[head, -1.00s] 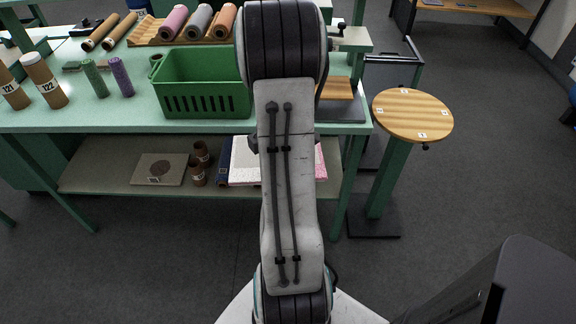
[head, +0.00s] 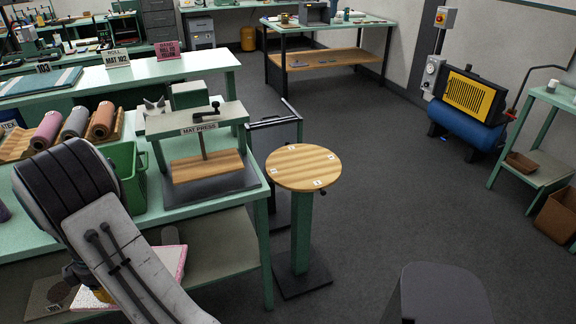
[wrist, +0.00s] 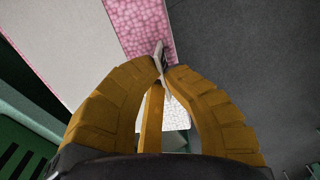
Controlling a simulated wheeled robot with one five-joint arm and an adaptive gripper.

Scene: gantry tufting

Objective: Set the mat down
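The mat (wrist: 75,45) is a pale panel with a pink pebbled border, filling the upper left of the wrist view. My gripper (wrist: 163,72) has its yellow fingers closed together at the mat's pink edge, and the mat appears pinched there. A whitish pebbled patch shows between the fingers. In the head view part of the mat (head: 90,299) shows pink and white beside my arm, at lower left, in front of the bench's lower shelf. My arm hides much of it and most of the gripper.
A round wooden-topped stand (head: 303,167) with small labels stands right of the bench. A mat press (head: 205,150) and a green crate (head: 130,176) sit on the bench. A dark trolley (head: 275,125) is behind the stand. The floor (head: 400,190) to the right is clear.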

